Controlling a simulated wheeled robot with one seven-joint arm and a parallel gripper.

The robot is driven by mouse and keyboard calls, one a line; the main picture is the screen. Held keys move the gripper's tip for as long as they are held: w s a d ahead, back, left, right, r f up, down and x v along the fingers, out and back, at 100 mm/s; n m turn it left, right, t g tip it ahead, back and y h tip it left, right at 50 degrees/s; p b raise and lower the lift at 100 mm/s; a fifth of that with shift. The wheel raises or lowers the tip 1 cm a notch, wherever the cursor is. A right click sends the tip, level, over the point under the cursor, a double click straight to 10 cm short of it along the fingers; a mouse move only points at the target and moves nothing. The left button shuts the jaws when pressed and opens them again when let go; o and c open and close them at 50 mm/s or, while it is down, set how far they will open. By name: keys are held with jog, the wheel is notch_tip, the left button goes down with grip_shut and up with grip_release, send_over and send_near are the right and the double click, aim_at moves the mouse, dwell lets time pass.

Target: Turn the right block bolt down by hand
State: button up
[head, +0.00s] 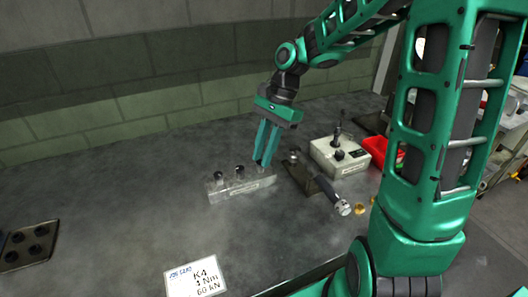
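A clear or light grey block (216,193) lies on the dark bench, with a pale label strip along its front. Two black-topped bolts stand in it, a left one (218,176) and a middle one (239,171). My gripper (264,163) points down at the block's right end, its two long green fingers close together. The right bolt is not clearly visible; the fingers cover that spot. I cannot tell whether the fingers touch or hold anything there.
Just right of the block lies a dark plate with a metal-ended tool (341,206). Behind it stand a beige box (349,168) with black levers and a red bin (376,150). Small brass parts (359,209) lie nearby.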

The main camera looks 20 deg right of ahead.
jog(key=o, duration=0.4)
jog(key=shift+w+a, duration=0.1)
jog(key=shift+a, duration=0.1)
jog(key=shift+c, duration=0.2)
jog(key=shift+d, duration=0.1)
jog(key=shift+r, duration=0.15)
jog(key=v, duration=1)
jog(key=shift+r, duration=0.2)
jog(key=shift+d, duration=0.1)
